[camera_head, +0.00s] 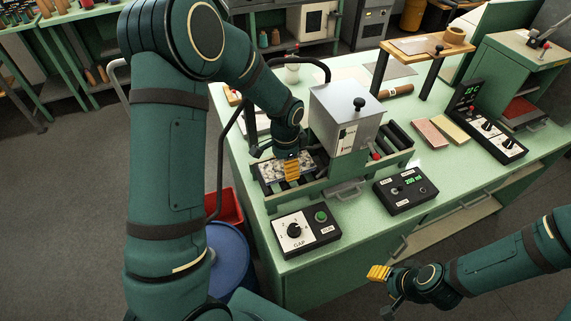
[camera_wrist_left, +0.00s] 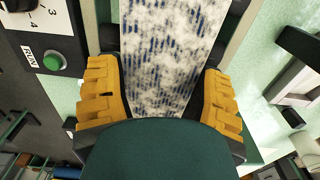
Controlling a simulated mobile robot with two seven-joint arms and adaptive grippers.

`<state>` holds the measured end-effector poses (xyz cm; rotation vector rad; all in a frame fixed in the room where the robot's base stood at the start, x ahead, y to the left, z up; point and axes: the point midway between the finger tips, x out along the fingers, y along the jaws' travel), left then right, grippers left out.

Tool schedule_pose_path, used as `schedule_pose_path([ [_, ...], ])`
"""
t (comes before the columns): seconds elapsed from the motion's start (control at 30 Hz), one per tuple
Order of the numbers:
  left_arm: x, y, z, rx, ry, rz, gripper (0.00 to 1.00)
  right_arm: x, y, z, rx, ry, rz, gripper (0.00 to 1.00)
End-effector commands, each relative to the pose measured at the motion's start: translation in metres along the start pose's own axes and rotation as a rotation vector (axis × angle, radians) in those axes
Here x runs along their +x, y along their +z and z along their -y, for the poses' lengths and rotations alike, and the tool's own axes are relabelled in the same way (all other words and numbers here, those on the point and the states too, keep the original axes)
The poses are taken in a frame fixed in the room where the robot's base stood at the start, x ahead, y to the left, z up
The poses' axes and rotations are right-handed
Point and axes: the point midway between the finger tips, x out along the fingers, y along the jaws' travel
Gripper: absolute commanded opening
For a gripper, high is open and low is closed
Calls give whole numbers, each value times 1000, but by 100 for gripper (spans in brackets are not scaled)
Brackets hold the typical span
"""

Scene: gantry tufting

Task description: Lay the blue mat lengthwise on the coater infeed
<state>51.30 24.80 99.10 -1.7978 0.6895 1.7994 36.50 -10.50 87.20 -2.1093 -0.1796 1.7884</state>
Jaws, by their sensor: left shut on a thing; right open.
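The blue mat, a white strip with blue streaks (camera_wrist_left: 160,45), runs between the yellow fingers of my left gripper (camera_wrist_left: 160,88) in the left wrist view. In the head view the mat (camera_head: 268,172) lies over the coater infeed (camera_head: 300,191), on the left side of the grey coater housing (camera_head: 337,128). My left gripper (camera_head: 291,170) is shut on the mat from above and hides its middle. Whether the mat rests fully on the infeed rollers cannot be told. My right gripper (camera_head: 379,273) is open, in front of the bench and away from the mat.
A red bin and blue drum (camera_head: 229,255) stand beside the bench.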

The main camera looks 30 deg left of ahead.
Motion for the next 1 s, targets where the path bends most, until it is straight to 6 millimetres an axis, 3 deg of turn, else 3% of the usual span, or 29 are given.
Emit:
schedule_pose_path([
  [0.13,2,0,0,0,0,0,34,2,0,-1,0,0,0,47],
  [0.17,2,0,0,0,0,0,82,2,0,0,0,0,0,47],
  [0.2,1,0,0,0,0,0,96,1,0,0,0,0,0,47],
  [0.67,-8,0,1,-1,-2,-2,97,-1,0,0,0,0,0,47],
  [1.0,-73,-1,1,1,-3,-3,97,-6,-1,2,0,-1,0,47],
])
